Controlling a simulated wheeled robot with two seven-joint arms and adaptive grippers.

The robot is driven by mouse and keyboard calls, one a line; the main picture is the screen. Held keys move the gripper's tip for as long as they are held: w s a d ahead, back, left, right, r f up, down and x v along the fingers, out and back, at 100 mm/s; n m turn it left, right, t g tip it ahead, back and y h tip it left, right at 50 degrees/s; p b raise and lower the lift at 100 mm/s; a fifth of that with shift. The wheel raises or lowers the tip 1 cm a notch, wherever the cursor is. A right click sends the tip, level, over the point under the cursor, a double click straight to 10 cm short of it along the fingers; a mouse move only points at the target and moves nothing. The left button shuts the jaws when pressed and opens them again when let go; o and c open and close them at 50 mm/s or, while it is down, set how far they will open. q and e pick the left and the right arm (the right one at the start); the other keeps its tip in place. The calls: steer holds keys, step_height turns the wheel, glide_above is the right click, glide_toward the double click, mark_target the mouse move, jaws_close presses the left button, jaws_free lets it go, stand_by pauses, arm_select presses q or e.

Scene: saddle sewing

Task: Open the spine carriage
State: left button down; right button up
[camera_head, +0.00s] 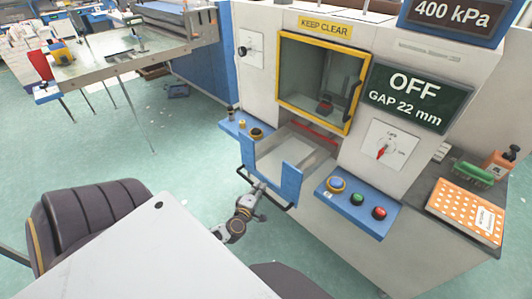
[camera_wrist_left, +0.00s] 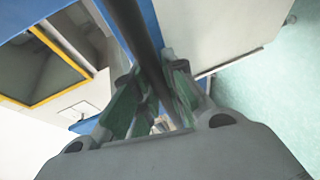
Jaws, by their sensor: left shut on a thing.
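The spine carriage looks to be the metal tray with a blue U-shaped front (camera_head: 291,182), low on the front of the white machine. A black bar handle (camera_head: 277,202) runs along its front. My left gripper (camera_head: 260,187) is shut on this handle, near its middle. In the left wrist view the dark handle bar (camera_wrist_left: 138,32) passes between the fingers of my left gripper (camera_wrist_left: 150,85). The tray stands out in front of the machine, below the yellow-framed window (camera_head: 322,80). My right gripper is not in view.
A screen (camera_head: 415,97) reads "OFF GAP 22 mm"; another (camera_head: 452,15) reads "400 kPa". A blue panel with green and red buttons (camera_head: 358,205) is right of the tray. A dark chair (camera_head: 90,220) stands at left. Green floor (camera_head: 190,150) lies open left of the machine.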

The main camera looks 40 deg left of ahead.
arm_select(q)
steer(key=shift+s+f, duration=0.2)
steer(key=shift+s, duration=1.45)
steer(key=c, duration=1.5)
jaws_free()
steer(key=shift+w+a+r, duration=0.1)
steer(key=shift+o, duration=0.2)
steer(key=v, duration=1.2)
